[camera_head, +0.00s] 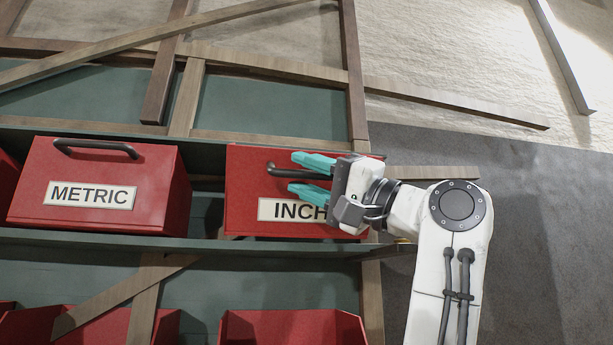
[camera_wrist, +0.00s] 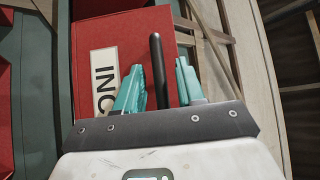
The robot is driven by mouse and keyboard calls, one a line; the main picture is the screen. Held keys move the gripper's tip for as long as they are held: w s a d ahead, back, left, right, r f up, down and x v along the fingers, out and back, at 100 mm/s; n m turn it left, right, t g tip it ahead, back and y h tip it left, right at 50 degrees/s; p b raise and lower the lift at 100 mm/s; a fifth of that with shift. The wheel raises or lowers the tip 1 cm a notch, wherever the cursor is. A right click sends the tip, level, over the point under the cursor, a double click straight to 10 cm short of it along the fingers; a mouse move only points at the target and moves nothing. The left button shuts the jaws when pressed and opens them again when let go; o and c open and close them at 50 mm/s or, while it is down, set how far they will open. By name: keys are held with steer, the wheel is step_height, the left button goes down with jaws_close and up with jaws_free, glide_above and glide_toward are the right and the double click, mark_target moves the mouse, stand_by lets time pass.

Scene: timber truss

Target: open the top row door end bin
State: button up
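A red bin labelled INCH (camera_head: 243,195) sits at the right end of the upper shelf row. Its dark bar handle (camera_head: 284,171) runs along the upper front face. My gripper (camera_head: 311,177) is in front of the bin's right part, with two teal fingers spread apart and pointing left. It hides the end of the label and part of the handle. In the wrist view the handle (camera_wrist: 156,48) shows between the open fingers, with a gap on each side. I see no finger touching it. The bin's red face (camera_wrist: 120,35) lies beyond the fingers.
A red bin labelled METRIC (camera_head: 100,170) stands to the left on the same shelf (camera_head: 200,243). More red bins (camera_head: 290,325) show on the row below. A wooden post (camera_head: 356,80) rises by the shelf's right end. Grey floor (camera_head: 540,230) lies open at right.

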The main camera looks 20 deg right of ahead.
steer(key=b+v, duration=0.3)
steer(key=v, duration=0.7)
steer(key=shift+d+f, duration=0.15)
steer(key=shift+f, duration=0.1)
steer(key=shift+s, duration=0.1)
